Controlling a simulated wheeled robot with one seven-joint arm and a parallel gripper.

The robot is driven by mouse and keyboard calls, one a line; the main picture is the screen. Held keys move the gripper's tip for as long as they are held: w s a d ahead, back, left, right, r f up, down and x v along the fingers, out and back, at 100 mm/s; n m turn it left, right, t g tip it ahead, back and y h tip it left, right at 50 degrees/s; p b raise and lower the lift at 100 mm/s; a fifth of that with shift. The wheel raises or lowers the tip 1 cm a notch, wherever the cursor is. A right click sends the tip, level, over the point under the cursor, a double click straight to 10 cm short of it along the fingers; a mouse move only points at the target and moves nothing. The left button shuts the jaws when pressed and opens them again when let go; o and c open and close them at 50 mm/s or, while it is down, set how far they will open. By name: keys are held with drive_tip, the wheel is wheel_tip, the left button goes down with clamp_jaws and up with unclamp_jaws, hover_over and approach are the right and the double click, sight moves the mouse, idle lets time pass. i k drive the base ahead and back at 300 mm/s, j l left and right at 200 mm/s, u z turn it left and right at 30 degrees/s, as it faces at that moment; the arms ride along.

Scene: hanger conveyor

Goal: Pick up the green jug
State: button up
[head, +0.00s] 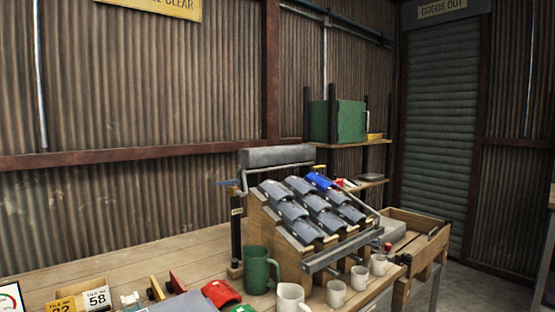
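The green jug (256,270) stands upright on the wooden workbench (130,258), just left of a wooden rack. Its handle is on its right side, towards the rack. A white jug (290,297) stands in front of it and to the right, at the bottom edge of the head view. My gripper is not in view.
The sloped rack (268,232) holds grey tiles (318,203) and one blue tile (319,181). Several white mugs (336,293) stand along its front. A red curved tile (221,293) lies left of the green jug. A wooden crate (424,256) is at the right. The bench's back left is clear.

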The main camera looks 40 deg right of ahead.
sight(257, 261)
drive_tip(key=i+l, duration=0.35)
drive_tip(key=l, duration=0.15)
drive_tip(key=i+l, duration=0.35)
drive_tip(key=l, duration=0.15)
drive_tip(key=i+l, duration=0.35)
drive_tip(key=l, duration=0.15)
